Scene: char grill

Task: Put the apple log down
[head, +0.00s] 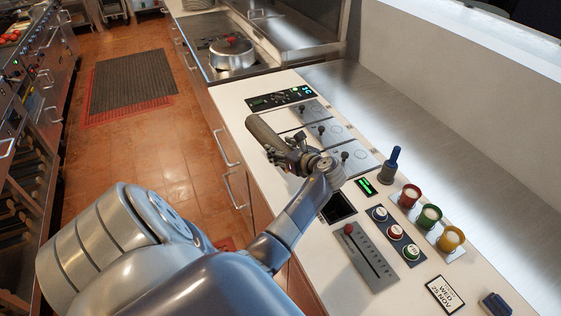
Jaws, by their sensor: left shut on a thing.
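My left gripper (283,152) is shut on the apple log (263,132), a grey-brown cylinder. The log points away to the upper left, over the left part of the white counter (232,104). Part of it is hidden behind the gripper fingers. I cannot tell whether the log touches the counter or is held above it. My right gripper is not in view.
A panel with dark knobs (337,133) lies just right of the log. Red, green and yellow cups (430,216), round buttons (381,214) and a slider panel (368,262) stand nearer. A lidded pot (231,55) is at the back. Floor lies left.

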